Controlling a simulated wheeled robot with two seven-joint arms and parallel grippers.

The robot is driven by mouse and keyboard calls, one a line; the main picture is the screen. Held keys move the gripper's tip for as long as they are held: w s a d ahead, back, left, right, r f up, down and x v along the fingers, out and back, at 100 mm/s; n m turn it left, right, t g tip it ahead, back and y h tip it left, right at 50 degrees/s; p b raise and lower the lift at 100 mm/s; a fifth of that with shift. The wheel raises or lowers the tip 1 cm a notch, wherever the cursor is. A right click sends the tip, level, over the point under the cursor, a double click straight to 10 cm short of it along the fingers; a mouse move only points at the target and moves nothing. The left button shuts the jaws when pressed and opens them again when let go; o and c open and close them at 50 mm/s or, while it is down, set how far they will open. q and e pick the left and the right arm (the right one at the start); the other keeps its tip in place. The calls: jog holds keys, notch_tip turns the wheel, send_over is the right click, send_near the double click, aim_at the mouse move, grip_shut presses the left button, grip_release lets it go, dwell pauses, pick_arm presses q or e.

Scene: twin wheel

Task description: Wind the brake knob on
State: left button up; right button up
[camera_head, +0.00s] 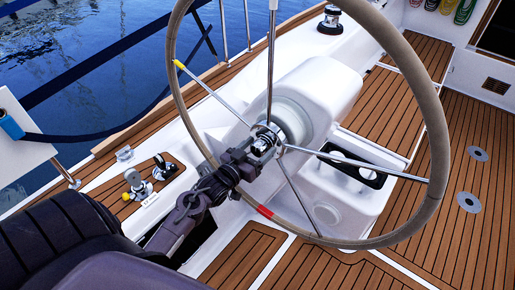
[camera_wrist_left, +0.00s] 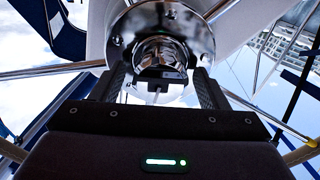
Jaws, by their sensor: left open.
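The brake knob (camera_head: 262,144) is a small shiny metal knob at the centre of the steering wheel's hub. In the left wrist view the chrome knob (camera_wrist_left: 160,50) sits in front of a wider round chrome hub (camera_wrist_left: 178,20). My left gripper (camera_head: 258,148) reaches in from the lower left, up to the hub. In the wrist view its two dark fingers (camera_wrist_left: 160,82) stand apart, one on each side of the knob's near part, with visible gaps. The fingers hide part of the knob in the head view. My right gripper is in neither view.
The large wheel rim (camera_head: 438,130) and its thin metal spokes (camera_head: 340,160) surround my left gripper. A white pedestal (camera_head: 315,92) stands behind the hub. Levers (camera_head: 137,184) sit on the side panel at left. Teak deck (camera_head: 480,170) lies open at right.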

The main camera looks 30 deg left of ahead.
pick_arm(q)
jog(key=shift+c, duration=0.5)
jog(key=c, duration=0.9)
